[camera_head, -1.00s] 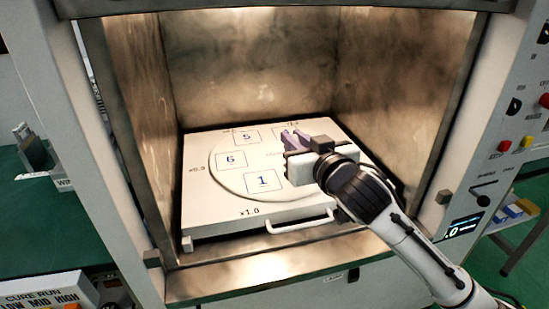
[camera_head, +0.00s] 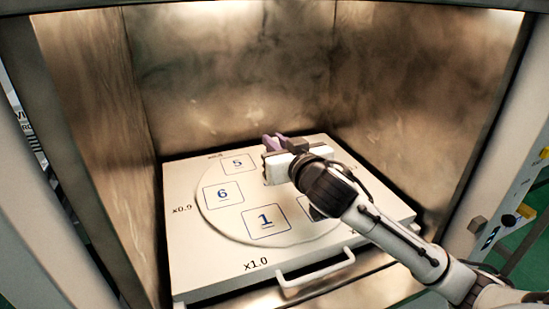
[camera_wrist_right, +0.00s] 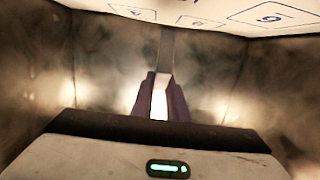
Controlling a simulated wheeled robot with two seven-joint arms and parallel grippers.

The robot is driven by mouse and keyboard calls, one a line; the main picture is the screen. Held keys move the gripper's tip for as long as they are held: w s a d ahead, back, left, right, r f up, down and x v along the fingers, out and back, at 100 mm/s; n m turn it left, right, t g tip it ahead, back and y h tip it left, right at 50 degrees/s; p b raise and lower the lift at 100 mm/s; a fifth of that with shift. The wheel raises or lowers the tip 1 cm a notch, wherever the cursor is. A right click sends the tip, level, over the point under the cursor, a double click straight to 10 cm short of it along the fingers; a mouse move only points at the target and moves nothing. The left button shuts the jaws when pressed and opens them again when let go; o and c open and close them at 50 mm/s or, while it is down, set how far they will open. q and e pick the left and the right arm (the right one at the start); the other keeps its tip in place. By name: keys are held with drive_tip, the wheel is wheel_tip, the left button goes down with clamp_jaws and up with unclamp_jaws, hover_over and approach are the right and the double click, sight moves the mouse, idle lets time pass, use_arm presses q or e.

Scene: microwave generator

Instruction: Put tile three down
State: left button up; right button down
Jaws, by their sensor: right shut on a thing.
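My right gripper (camera_head: 273,143) reaches in from the right, over the back part of the round turntable (camera_head: 225,226). Its purple fingers also show in the wrist view (camera_wrist_right: 160,98), close together around a thin grey piece (camera_wrist_right: 167,52) seen edge-on. No number shows on that piece, so I cannot read it as tile three. The turntable carries outlined squares marked 5 (camera_head: 237,164), 6 (camera_head: 222,193) and 1 (camera_head: 265,221). Other squares are partly hidden by my gripper and arm. My left gripper is not in view.
The turntable sits on a white drawer-like tray (camera_head: 185,270) with a front handle (camera_head: 316,270). Metal chamber walls (camera_head: 235,75) enclose it at the left, back and right.

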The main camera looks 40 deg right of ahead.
wheel_tip(320, 180, down, 3)
drive_tip(key=shift+f+b, duration=0.15)
drive_tip(key=shift+b, duration=0.15)
drive_tip(key=shift+f, duration=0.25)
drive_tip(key=c, duration=1.7)
unclamp_jaws()
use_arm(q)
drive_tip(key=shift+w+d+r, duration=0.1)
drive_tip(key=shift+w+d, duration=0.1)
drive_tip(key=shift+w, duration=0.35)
use_arm(e)
drive_tip(key=shift+r, duration=0.1)
